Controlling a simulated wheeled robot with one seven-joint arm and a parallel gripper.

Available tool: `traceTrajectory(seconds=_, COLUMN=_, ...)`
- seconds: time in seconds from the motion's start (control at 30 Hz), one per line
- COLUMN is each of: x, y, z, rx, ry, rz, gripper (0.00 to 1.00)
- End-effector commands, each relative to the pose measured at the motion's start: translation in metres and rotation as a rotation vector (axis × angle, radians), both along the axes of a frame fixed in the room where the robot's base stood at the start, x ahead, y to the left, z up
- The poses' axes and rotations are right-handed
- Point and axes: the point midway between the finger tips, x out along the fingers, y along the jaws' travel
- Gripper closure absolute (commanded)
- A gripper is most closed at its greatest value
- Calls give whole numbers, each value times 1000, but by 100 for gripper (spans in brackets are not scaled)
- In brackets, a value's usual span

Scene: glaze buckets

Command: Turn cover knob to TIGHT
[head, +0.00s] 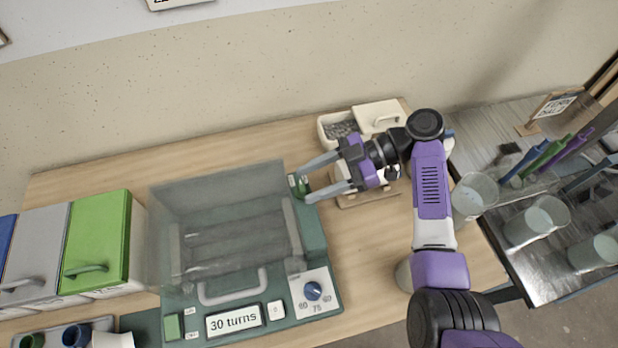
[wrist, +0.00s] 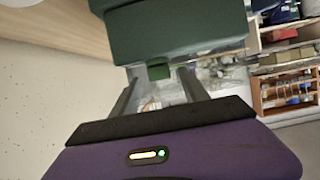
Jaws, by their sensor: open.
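The green machine (head: 316,235) stands on the table under a clear cover (head: 215,215), which looks closed over rollers. A small green knob (head: 298,185) sits at its back right corner; I take it to be the cover knob. Its TIGHT marking cannot be read. My gripper (head: 309,184) is open, with its fingertips on either side of the knob or just short of it; contact cannot be told. In the wrist view, a small green block (wrist: 158,71) shows between the open fingers (wrist: 159,82), below the machine's dark green body (wrist: 175,32).
A blue dial (head: 312,291) and a "30 turns" display (head: 233,321) are on the machine's front. Green (head: 98,235) and grey bins stand left. A white container (head: 378,116) is behind my gripper. Glass jars (head: 475,195) stand right.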

Motion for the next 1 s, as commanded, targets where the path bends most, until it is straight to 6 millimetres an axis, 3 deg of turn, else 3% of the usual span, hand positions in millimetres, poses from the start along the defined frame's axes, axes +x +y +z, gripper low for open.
traceTrajectory(seconds=0.43, x=-3, y=10, z=-5, rx=-1, ry=-2, rz=-1, gripper=47)
traceTrajectory(seconds=0.7, x=-3, y=10, z=-5, rx=-1, ry=-1, rz=0, gripper=100)
traceTrajectory(seconds=1.0, x=-4, y=10, z=-4, rx=-1, ry=1, rz=-26, gripper=100)
